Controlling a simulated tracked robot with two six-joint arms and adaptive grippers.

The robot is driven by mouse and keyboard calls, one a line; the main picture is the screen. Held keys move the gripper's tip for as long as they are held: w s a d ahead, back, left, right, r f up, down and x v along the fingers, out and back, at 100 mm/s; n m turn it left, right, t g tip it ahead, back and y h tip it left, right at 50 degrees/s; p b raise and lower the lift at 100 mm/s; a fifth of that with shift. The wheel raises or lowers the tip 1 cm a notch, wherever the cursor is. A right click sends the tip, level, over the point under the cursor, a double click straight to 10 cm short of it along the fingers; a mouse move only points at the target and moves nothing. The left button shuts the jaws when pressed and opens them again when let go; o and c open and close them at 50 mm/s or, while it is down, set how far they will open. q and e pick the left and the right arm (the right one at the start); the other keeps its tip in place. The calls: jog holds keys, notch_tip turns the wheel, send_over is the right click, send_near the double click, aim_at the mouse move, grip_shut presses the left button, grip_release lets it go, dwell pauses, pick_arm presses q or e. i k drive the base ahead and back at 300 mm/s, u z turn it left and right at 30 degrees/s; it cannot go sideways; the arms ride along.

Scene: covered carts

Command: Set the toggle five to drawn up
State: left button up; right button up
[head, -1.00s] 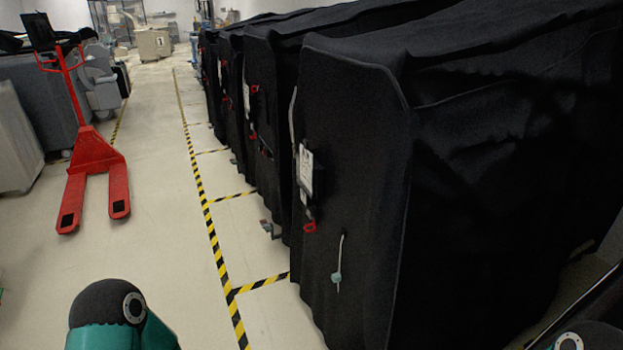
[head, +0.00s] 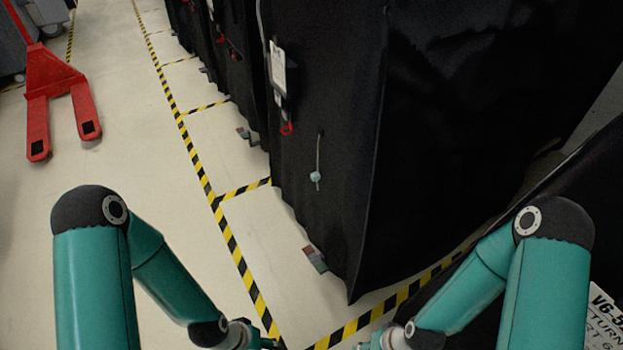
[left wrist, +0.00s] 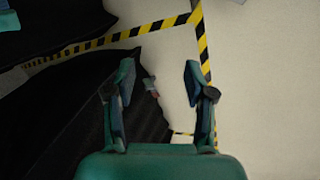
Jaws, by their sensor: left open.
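A pale blue-grey toggle (head: 315,176) sits low on a thin light cord (head: 319,148) that hangs on the front of the nearest black-covered cart (head: 345,120). No number is readable on the toggle. My left gripper (head: 264,341) is at the bottom edge of the head view, well below and left of the toggle, partly cut off. In the left wrist view my left gripper (left wrist: 160,75) is open and empty above the floor. My right gripper (head: 366,345) is barely in the head view at the bottom, and its jaws cannot be made out.
More black-covered carts (head: 235,85) stand in a row behind. A tag (head: 278,68) and red clip (head: 287,128) hang above left of the toggle. Yellow-black tape (head: 246,187) marks bays. A red pallet truck (head: 50,78) stands left. The aisle floor between is clear.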

aim_at(314, 177)
jog(key=u, duration=1.2)
jog(key=i, duration=0.1)
jog(key=z, duration=2.65)
jog(key=k, duration=1.05)
jog(key=u, duration=0.8)
jog(key=i, duration=1.35)
